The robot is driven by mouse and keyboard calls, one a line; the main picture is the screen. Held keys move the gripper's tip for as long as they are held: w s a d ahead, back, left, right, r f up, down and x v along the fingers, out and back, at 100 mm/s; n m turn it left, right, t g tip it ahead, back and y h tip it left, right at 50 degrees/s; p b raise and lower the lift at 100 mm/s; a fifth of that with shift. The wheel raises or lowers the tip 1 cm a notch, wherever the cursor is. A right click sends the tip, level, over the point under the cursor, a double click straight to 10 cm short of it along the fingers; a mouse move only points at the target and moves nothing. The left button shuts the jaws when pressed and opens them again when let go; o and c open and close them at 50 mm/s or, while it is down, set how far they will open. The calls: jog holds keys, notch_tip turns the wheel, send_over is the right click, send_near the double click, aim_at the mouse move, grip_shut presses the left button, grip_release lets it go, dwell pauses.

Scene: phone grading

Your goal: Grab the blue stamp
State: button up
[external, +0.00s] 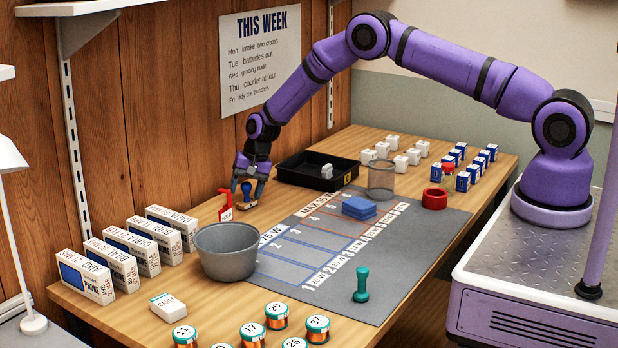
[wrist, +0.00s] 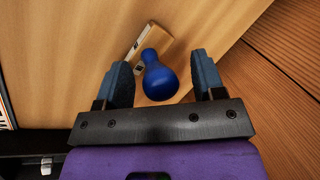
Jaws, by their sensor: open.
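The blue stamp (external: 246,189) stands on the wooden table near the wall, beside a red tag-like holder (external: 225,205). Its rounded blue handle (wrist: 158,78) shows in the wrist view between my two fingers, nearer the left one. My gripper (external: 250,185) is open and points down over the stamp, with a finger on either side. It also shows in the wrist view (wrist: 164,85) with a gap on both sides of the handle. The stamp's lower part is partly hidden by the fingers in the external view.
A black tray (external: 290,172) lies just right of my gripper, and a grey bowl (external: 226,262) stands in front. Boxes (external: 85,277) line the left edge.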

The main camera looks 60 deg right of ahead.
jog(key=c, duration=1)
